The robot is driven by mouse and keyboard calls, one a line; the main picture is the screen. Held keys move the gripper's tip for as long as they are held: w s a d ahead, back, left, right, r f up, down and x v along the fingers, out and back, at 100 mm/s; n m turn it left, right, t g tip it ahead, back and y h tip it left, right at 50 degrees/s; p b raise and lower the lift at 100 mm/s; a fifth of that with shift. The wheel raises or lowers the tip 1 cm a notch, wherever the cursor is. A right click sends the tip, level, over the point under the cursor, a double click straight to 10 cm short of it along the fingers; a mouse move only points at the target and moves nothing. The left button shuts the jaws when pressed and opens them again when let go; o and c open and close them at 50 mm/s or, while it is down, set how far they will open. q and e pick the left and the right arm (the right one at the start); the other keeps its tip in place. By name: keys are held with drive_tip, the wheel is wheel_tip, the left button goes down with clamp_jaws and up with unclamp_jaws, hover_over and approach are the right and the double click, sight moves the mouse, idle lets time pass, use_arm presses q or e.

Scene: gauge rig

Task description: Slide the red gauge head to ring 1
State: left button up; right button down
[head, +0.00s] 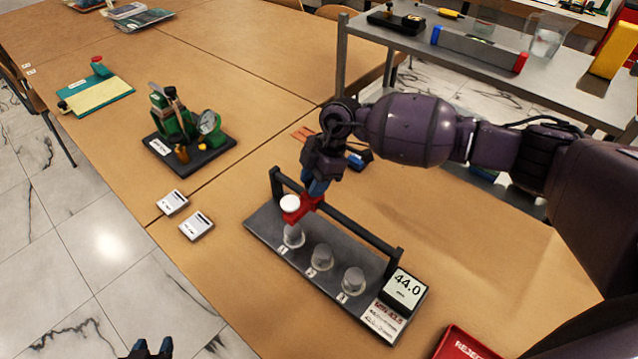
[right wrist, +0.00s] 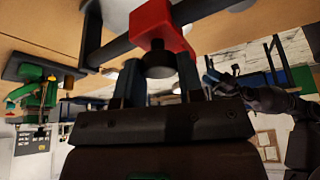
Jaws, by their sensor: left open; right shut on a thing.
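The red gauge head (head: 307,206) rides on the dark rail (head: 345,222) of the gauge rig, near its left end. Its white round dial (head: 290,203) is above the ring marked 1 (head: 293,236); exact alignment is hard to tell. Ring 2 (head: 321,258) and ring 3 (head: 353,281) stand further right on the grey base. My right gripper (head: 317,187) is shut on the gauge head's dark knob. The right wrist view shows the red block (right wrist: 158,22) and the knob (right wrist: 158,60) between the fingers. My left gripper (head: 150,349) is open and empty, low at the left.
A display (head: 405,288) at the rig's right end reads 44.0. A green gauge device (head: 187,130) on a black base and two small labelled cards (head: 197,226) lie to the left. A red tray (head: 465,346) is at the lower right. A metal shelf (head: 480,70) stands behind.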

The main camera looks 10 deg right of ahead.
drive_tip(key=c, duration=0.8)
unclamp_jaws()
drive_tip(key=shift+o, duration=0.2)
drive_tip(key=v, duration=1.1)
drive_tip(key=shift+p, duration=0.35)
drive_tip(key=shift+f, duration=0.1)
